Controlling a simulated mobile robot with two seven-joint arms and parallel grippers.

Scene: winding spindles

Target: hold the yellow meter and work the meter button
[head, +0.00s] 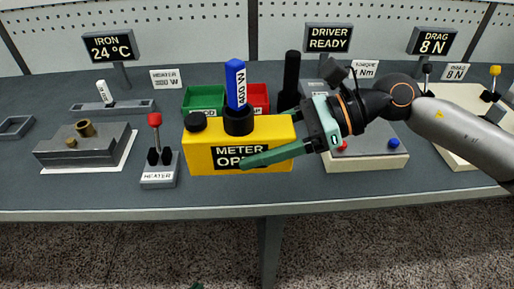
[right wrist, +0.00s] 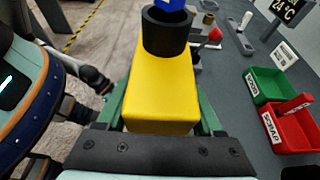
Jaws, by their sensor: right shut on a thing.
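The yellow meter (head: 200,158) is in the middle of the head view, in front of the bench items. Its label reads METER and OP, the rest covered by a green finger. A black round button (head: 196,121) is on its top left. A blue piece marked 400 W (head: 236,80) stands upright in the black collar (head: 238,121) on its top. My right gripper (head: 264,140) is shut on the meter's right part, one finger across its front; the right wrist view also shows the yellow body (right wrist: 160,85) between the fingers. Only a small green tip of my left gripper (head: 196,286) shows at the bottom edge.
The heater switch (head: 158,172) with a red knob stands left of the meter. A grey block (head: 75,147) lies further left. The bench's front strip is clear.

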